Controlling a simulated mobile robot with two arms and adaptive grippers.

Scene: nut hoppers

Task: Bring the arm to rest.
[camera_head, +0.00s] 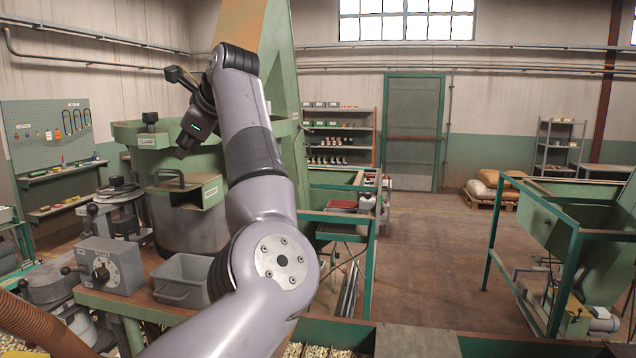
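My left arm (262,205) rises from the bottom of the head view and bends over at the top, left of centre. My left gripper (188,138) is dark with a small green light and hangs in front of the green-lidded machine (150,135). Its fingers are small and seen edge-on, so I cannot tell whether they are open or shut. I see nothing held in it. My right arm and gripper are not in view.
A grey bin (183,279) and a grey control box with a dial (108,266) stand on the bench at lower left. A green trough with nuts (318,350) lies along the bottom edge. A green hopper frame (570,225) stands at right. The middle floor (430,250) is clear.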

